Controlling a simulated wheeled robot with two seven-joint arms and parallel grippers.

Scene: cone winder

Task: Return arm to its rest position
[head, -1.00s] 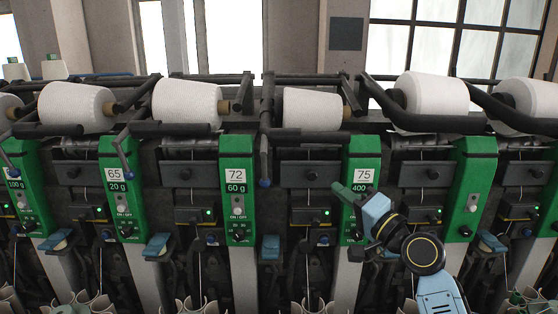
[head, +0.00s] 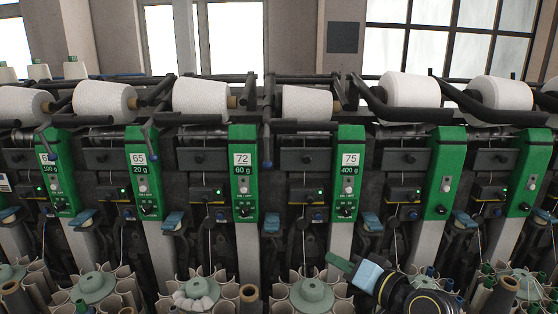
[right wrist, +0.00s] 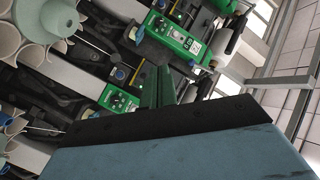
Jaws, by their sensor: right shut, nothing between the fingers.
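My right gripper (head: 335,260) is low in the head view, in front of the machine below the green panel marked 75 (head: 349,172). Its green fingers are shut and empty, pointing up and left. Its pale blue body (head: 367,277) and dark wrist sit at the bottom edge. In the right wrist view the shut fingers (right wrist: 157,88) point up towards the machine, with green panels (right wrist: 178,42) behind. Nothing touches the fingers that I can see. White yarn cones (head: 307,103) sit along the top between black cradle arms (head: 378,103). My left gripper is not in view.
Round holders with green centres (head: 310,291) and white tubes stand along the bottom, one close left of my right gripper. Green panels (head: 243,172) and blue levers (head: 371,222) jut from the machine front. A dark-framed window (head: 440,55) is behind.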

